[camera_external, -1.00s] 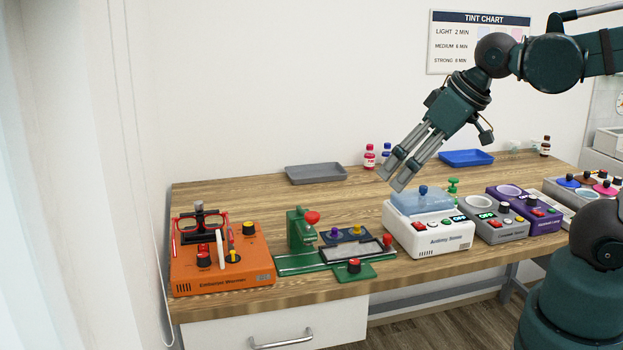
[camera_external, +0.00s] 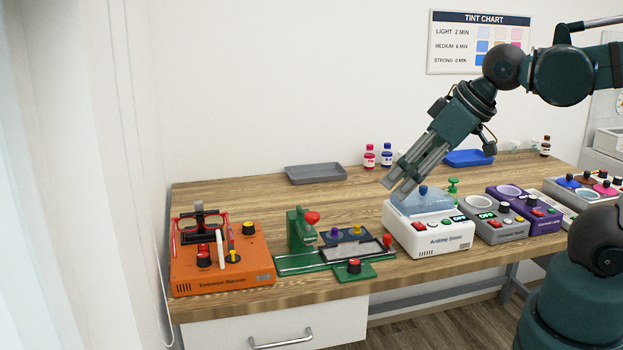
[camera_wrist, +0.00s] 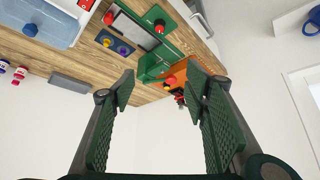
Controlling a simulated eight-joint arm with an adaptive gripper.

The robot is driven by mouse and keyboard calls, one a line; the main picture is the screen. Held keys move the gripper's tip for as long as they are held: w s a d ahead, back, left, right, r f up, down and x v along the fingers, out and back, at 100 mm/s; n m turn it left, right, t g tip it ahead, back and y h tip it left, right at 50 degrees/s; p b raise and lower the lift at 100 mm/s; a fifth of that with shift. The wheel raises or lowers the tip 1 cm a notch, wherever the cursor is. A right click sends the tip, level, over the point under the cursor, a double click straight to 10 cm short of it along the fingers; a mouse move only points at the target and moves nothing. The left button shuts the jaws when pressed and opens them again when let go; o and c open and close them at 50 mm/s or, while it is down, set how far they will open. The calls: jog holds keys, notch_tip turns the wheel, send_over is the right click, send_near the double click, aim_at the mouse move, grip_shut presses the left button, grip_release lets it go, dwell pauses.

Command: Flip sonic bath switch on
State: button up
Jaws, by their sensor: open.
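The sonic bath (camera_external: 428,243) is a white box with a translucent blue lid topped by a blue knob (camera_external: 423,190). It stands near the table's front edge. Its sloped front panel has red controls (camera_external: 419,226), a green button and a small display that seems to read OFF. Which red part is the switch is too small to tell. My gripper (camera_external: 394,190) is open and empty, pointing down-left, just above the back left of the lid; contact cannot be told.
A green press (camera_external: 302,232) and an orange warmer (camera_external: 222,270) stand left of the bath. Grey (camera_external: 500,230) and purple (camera_external: 543,222) units stand close on its right. Wood between press and grey tray is clear.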

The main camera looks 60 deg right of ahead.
jog(key=shift+d, duration=0.15)
jog(key=c, duration=0.7)
jog(key=shift+w+d+r+n+g+p, duration=0.1)
jog(key=shift+w+d+n+g+p, duration=0.1)
jog(key=shift+d+n+g+p, duration=0.15)
grip_shut()
jog(key=d+f+n+g+y+p, duration=0.1)
jog(key=d+n+g+p, duration=0.6)
jog(key=d, duration=0.7)
jog(key=shift+s+d+f+n+p, duration=0.25)
jog(key=shift+n+p, duration=0.4)
jog(key=shift+p, duration=0.45)
